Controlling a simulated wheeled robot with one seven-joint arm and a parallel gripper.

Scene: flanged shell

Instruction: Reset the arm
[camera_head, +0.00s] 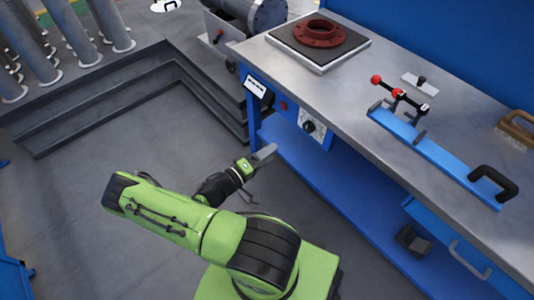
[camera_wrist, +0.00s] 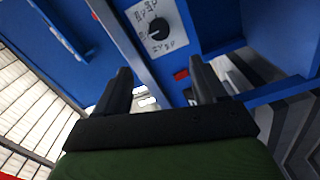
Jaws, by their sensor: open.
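My arm is green and black and reaches out over the floor in front of the workbench in the head view. My gripper (camera_head: 264,156) is at its end, beside the bench's blue front and below the level of the bench top. In the wrist view my gripper (camera_wrist: 160,88) has its two dark fingers apart with nothing held between them. Past the fingers are the bench's blue panel and a control dial (camera_wrist: 157,28); the dial also shows in the head view (camera_head: 309,126).
The workbench (camera_head: 370,110) fills the right side. On it are a red flanged part (camera_head: 318,33) on a plate, a blue fixture (camera_head: 435,150) with a black handle, and a brush (camera_head: 517,128). A stepped dark edge (camera_head: 100,110) bounds the floor; open floor (camera_head: 90,210) lies left of my arm.

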